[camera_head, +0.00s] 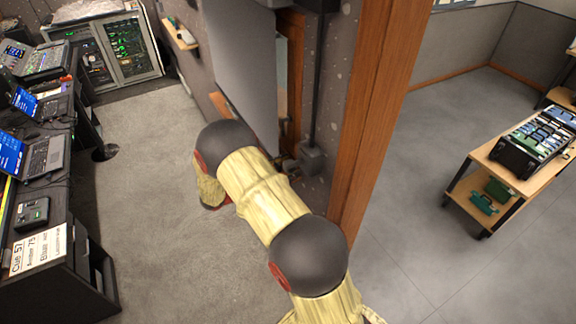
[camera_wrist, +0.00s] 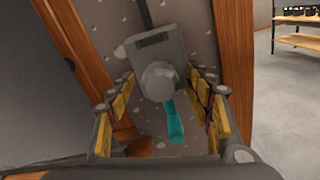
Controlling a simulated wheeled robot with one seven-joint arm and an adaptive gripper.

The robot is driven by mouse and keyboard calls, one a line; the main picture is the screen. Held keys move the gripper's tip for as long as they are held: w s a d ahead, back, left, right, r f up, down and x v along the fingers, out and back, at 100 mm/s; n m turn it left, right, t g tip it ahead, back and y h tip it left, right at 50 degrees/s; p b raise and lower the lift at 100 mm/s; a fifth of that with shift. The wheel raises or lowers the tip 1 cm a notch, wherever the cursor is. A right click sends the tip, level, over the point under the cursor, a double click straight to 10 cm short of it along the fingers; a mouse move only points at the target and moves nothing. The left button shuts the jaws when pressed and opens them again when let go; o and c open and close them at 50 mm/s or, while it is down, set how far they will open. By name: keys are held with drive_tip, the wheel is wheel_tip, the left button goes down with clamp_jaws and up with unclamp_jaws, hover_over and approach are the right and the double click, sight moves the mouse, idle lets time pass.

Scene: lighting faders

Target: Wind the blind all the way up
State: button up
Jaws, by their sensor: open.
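The blind (camera_head: 242,60) is a plain grey sheet hanging beside a wooden frame in the head view; its lower end is partly behind my arm. A grey winder box (camera_head: 312,158) sits at the foot of a dark vertical rod on the wall. In the wrist view the winder box (camera_wrist: 150,48) has a round grey hub (camera_wrist: 160,80) facing me and a teal crank handle (camera_wrist: 175,126) pointing down from it. My gripper (camera_wrist: 165,90) is open, its yellow-padded fingers on either side of the hub and handle. I cannot tell if they touch.
A wooden post (camera_head: 372,120) stands just right of the winder. Desks with laptops and consoles (camera_head: 35,155) line the left. A wooden cart (camera_head: 520,180) with equipment stands at right. Carpet at left and grey floor at right are clear.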

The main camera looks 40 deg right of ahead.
drive_tip(key=shift+d, duration=0.35)
drive_tip(key=shift+c, duration=0.6)
clamp_jaws()
